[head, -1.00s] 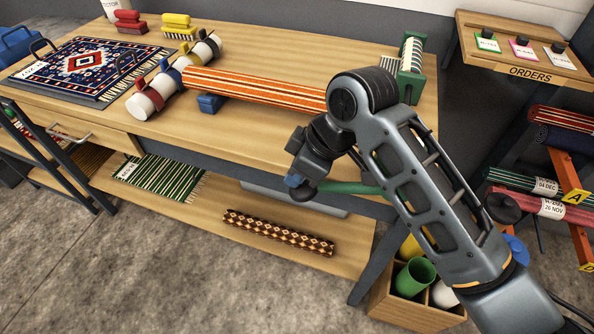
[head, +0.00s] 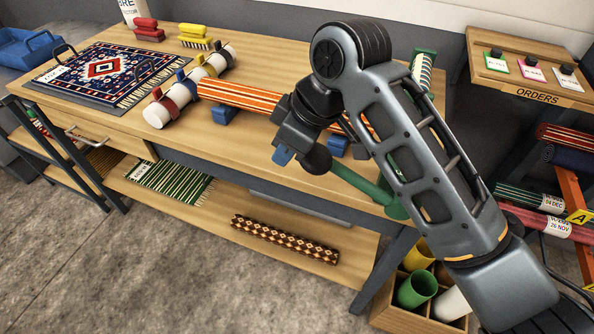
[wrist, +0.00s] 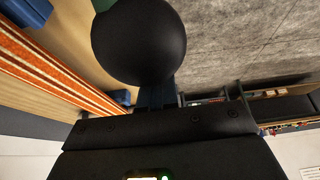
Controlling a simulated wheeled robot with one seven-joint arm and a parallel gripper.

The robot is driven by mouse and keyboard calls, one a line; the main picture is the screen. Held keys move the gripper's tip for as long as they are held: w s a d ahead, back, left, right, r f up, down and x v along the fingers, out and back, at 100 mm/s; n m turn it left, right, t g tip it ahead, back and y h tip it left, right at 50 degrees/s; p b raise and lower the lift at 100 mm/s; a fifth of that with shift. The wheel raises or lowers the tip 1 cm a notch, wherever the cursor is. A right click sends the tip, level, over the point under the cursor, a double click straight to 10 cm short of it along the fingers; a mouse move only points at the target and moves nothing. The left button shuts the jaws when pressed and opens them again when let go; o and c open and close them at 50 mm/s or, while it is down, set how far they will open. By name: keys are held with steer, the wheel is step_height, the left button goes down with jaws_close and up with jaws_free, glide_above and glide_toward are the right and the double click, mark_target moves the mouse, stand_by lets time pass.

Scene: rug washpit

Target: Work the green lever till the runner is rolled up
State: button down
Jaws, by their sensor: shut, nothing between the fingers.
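The green lever (head: 368,190) sits at the front right edge of the bench, its arm slanting up to the left to a round black knob (head: 316,159). The knob fills the top middle of the wrist view (wrist: 138,42), with a bit of green beyond it. My gripper (head: 283,156) is shut and empty, its fingertips right beside the knob; I cannot tell if they touch it. In the wrist view the knob partly hides the fingertips (wrist: 157,95). The orange striped runner (head: 240,95) lies across the bench top; my arm covers its right part and the lever's mount.
Blue blocks (head: 226,113) stand along the runner. A white roller with coloured clamps (head: 158,114), a patterned rug (head: 105,70) and brushes are at left. A green-ended stand (head: 424,68) is behind my arm. A crate of tubes (head: 398,312) stands below right.

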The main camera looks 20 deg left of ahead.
steer(key=shift+a+r, duration=0.25)
steer(key=shift+r, duration=0.45)
steer(key=shift+a+r, duration=0.25)
steer(key=shift+r, duration=0.45)
steer(key=shift+a+r, duration=0.25)
steer(key=shift+r, duration=0.45)
steer(key=shift+y, duration=0.5)
steer(key=w+d+r+b, duration=0.1)
steer(key=d+r, duration=0.1)
steer(key=d+r+b, duration=0.2)
steer(key=w+d+r+b, duration=0.1)
steer(key=r+b, duration=0.1)
steer(key=shift+w+d+r, duration=0.25)
steer(key=shift+w+d, duration=0.05)
steer(key=shift+d, duration=0.1)
steer(key=s+d+r+b, duration=0.3)
steer(key=d+r, duration=0.3)
steer(key=d, duration=0.3)
steer(key=shift+h+b, duration=0.3)
steer(key=shift+b, duration=0.6)
steer(key=shift+d, duration=0.1)
